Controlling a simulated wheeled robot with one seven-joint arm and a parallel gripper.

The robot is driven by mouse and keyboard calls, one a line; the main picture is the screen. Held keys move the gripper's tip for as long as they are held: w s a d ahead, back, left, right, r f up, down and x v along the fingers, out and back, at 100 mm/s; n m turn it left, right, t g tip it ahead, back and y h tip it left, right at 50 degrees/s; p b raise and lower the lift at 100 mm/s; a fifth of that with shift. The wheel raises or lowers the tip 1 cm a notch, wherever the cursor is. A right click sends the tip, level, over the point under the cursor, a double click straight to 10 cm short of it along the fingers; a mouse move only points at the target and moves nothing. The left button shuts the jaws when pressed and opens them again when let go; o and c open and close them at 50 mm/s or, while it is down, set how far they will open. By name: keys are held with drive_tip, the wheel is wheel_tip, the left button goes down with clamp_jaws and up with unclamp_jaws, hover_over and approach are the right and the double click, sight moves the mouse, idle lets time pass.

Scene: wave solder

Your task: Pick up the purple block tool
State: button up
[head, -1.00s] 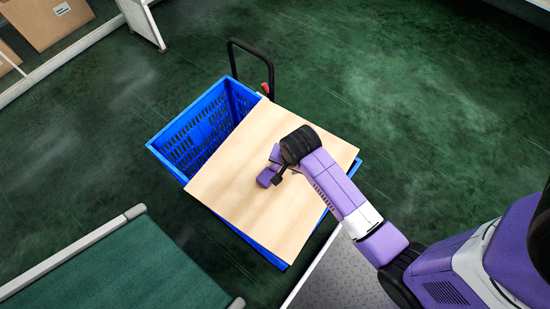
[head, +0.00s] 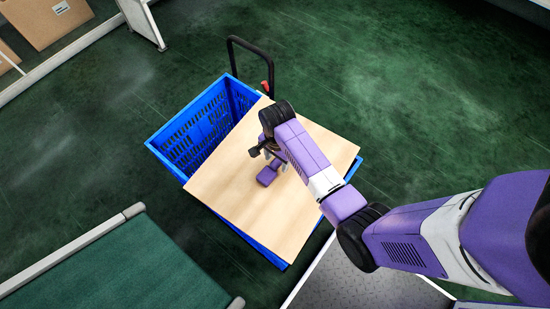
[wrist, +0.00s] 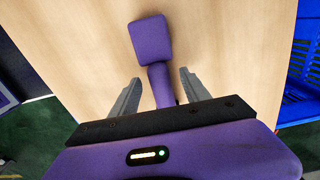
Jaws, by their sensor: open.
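The purple block tool (head: 267,176) lies on a light wooden board (head: 233,205). In the wrist view its square purple head (wrist: 152,40) is beyond my fingertips and its narrower purple handle (wrist: 160,82) runs back between my fingers. My gripper (wrist: 157,88) is open, with one grey finger on each side of the handle and a visible gap on both sides. In the head view my gripper (head: 272,160) is over the board just above the tool in the picture, and my arm hides part of the handle. I cannot tell the exact height above the board.
The board lies across a blue slatted crate (head: 165,150), whose left part is uncovered. A black cart handle (head: 250,45) rises behind it. A green conveyor belt (head: 120,270) is at lower left. Cardboard boxes (head: 45,18) stand at upper left. Green floor is clear at upper right.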

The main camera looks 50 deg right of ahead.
sight(277, 161)
drive_tip(key=shift+f, duration=0.55)
clamp_jaws()
drive_tip(key=shift+r, duration=0.2)
wheel_tip(277, 161, up, 20)
drive_tip(key=p, duration=0.4)
drive_tip(key=shift+f, duration=0.15)
